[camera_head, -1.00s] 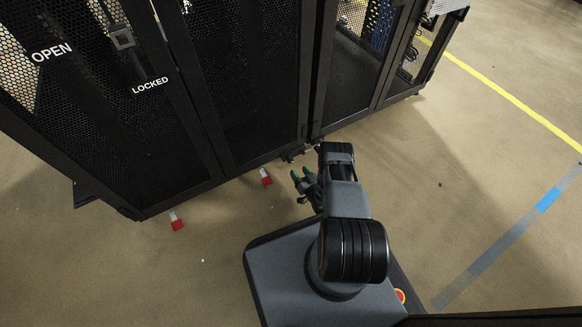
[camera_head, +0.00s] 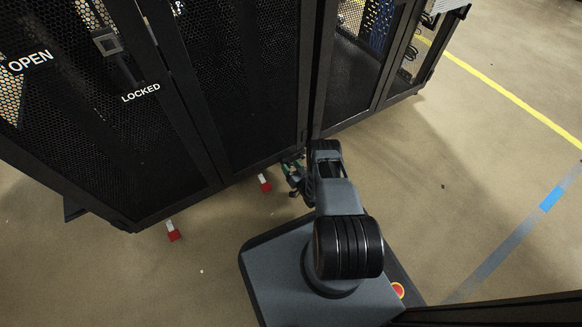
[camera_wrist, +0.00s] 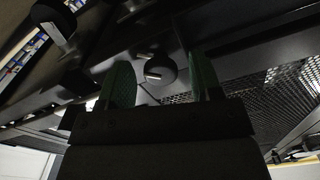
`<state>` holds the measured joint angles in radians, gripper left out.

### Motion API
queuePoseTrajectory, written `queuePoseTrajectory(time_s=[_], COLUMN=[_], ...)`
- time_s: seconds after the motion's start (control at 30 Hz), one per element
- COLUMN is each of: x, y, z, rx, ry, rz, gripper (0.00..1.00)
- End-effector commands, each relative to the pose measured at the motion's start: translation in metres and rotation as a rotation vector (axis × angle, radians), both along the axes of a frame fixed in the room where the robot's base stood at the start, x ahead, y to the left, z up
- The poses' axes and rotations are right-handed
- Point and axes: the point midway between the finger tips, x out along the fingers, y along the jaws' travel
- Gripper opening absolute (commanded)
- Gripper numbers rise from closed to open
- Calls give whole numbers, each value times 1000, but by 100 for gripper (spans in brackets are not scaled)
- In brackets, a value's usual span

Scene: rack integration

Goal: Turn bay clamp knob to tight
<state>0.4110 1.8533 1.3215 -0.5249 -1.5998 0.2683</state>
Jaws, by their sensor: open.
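A dark round knob (camera_wrist: 160,70) with a short pale mark shows in the wrist view, under a dark frame bar. It lies between the two green fingers of my gripper (camera_wrist: 161,62) as seen from the wrist. The fingers are open with a gap on each side of the knob; I cannot tell how far ahead of them it is. A second dark knob (camera_wrist: 52,22) with a pale mark is at the upper left. I see no label by either knob. In the head view my gripper (camera_head: 292,172) is low beside the rack front, and the knob cannot be made out.
Black mesh rack doors (camera_head: 255,85) stand close in front of my arm. A latch handle (camera_head: 108,42) sits on the left door, near the words OPEN and LOCKED. Two red-and-white markers (camera_head: 173,232) (camera_head: 265,183) are on the floor along the rack base. Floor to the right is clear.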

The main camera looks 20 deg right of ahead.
Motion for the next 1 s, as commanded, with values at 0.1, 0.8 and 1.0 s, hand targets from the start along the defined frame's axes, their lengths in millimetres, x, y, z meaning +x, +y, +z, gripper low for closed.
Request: queuePoseTrajectory(time_s=[0.1,0.8,1.0], x=[0,0,0], y=[0,0,0], z=[0,0,0], rx=[0,48,175], ry=[0,5,21], rz=[0,0,-1], gripper=[49,9,9])
